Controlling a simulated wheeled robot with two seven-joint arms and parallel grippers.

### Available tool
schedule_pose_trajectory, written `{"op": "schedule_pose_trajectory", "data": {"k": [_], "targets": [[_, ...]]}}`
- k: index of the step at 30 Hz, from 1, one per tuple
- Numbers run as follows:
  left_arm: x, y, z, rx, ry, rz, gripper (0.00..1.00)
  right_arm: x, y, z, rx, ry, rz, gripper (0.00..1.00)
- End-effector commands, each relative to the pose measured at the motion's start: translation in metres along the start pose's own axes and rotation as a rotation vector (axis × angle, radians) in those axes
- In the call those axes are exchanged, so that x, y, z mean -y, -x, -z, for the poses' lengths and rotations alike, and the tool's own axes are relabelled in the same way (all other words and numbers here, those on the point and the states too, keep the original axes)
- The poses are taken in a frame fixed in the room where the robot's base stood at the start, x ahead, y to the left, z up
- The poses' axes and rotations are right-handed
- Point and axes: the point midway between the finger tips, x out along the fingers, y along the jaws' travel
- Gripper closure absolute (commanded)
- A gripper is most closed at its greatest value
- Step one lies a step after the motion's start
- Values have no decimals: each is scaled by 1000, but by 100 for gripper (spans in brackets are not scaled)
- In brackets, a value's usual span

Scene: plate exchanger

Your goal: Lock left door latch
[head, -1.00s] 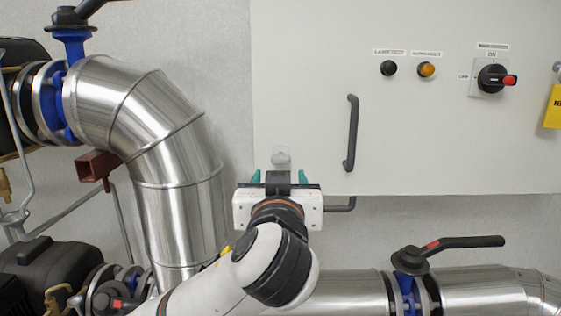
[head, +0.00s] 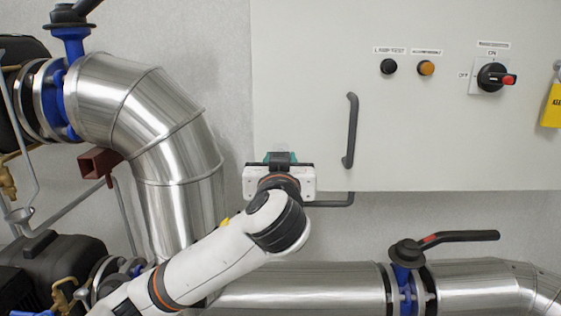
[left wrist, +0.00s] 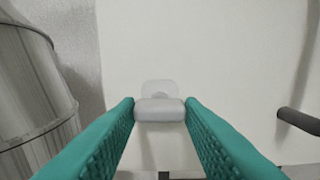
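The left door latch is a small pale grey knob on a clear round-cornered base, low on the white cabinet door's left side. In the left wrist view the latch (left wrist: 159,110) sits between the two teal fingertips, its long side running across from one to the other. My left gripper (left wrist: 160,103) is closed in on it, with the fingertips against its two ends. In the head view my left gripper (head: 280,158) is at the door's lower left corner and hides the latch. My right gripper is in neither view.
A dark vertical door handle (head: 351,130) is just right of the gripper. The cabinet door (head: 420,130) also carries a red-tipped rotary switch (head: 493,77). A large silver pipe bend (head: 150,120) stands left, and a black-levered valve (head: 407,255) is below right.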

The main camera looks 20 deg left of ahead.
Motion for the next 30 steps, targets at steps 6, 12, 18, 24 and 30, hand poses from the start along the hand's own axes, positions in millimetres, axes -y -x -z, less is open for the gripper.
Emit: {"op": "schedule_pose_trajectory", "data": {"k": [6, 12, 18, 24, 30], "targets": [[0, 0, 0, 0, -3, 0, 88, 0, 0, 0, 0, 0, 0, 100], [0, 0, 0, 0, -45, 0, 88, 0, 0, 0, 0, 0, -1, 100], [0, 0, 0, -1, -159, 1, 88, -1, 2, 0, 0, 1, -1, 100], [0, 0, -2, -1, -334, 0, 88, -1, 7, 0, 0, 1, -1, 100], [0, 0, -2, -1, -526, 0, 88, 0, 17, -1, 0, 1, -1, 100]]}}
